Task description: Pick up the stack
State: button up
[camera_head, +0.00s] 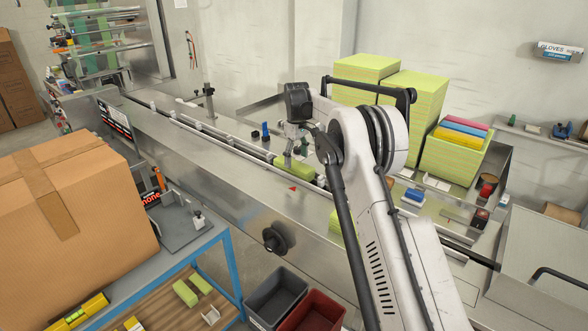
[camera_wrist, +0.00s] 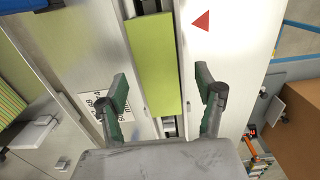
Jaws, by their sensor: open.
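A flat lime-green stack (camera_head: 293,167) lies in the narrow channel of the metal conveyor. It also shows in the wrist view (camera_wrist: 152,62) as a long green block between the channel's side plates. My gripper (camera_head: 292,148) is over this stack in the head view. In the wrist view my gripper (camera_wrist: 162,88) is open, with one finger on each side of the stack's line and nothing held. The fingers appear apart from the stack; their exact height above it is hard to tell. My arm hides part of the conveyor's near end, where another green piece (camera_head: 343,228) partly shows.
Tall green striped piles (camera_head: 413,92) stand behind the conveyor. A pile with coloured cloths on top (camera_head: 458,138) is at the right. A large cardboard box (camera_head: 75,213) sits at the left front. Grey (camera_head: 277,298) and red (camera_head: 314,312) bins stand below the conveyor.

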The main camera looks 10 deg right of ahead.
aim_at(297, 164)
jog(key=shift+w+d+f+p, duration=0.1)
jog(key=shift+f+p, duration=0.05)
jog(key=shift+f, duration=0.85)
jog(key=shift+w+d+f+p, duration=0.1)
jog(key=shift+f+p, duration=0.05)
jog(key=shift+f, duration=0.8)
jog(key=c, duration=1.2)
jog(key=shift+r, duration=0.1)
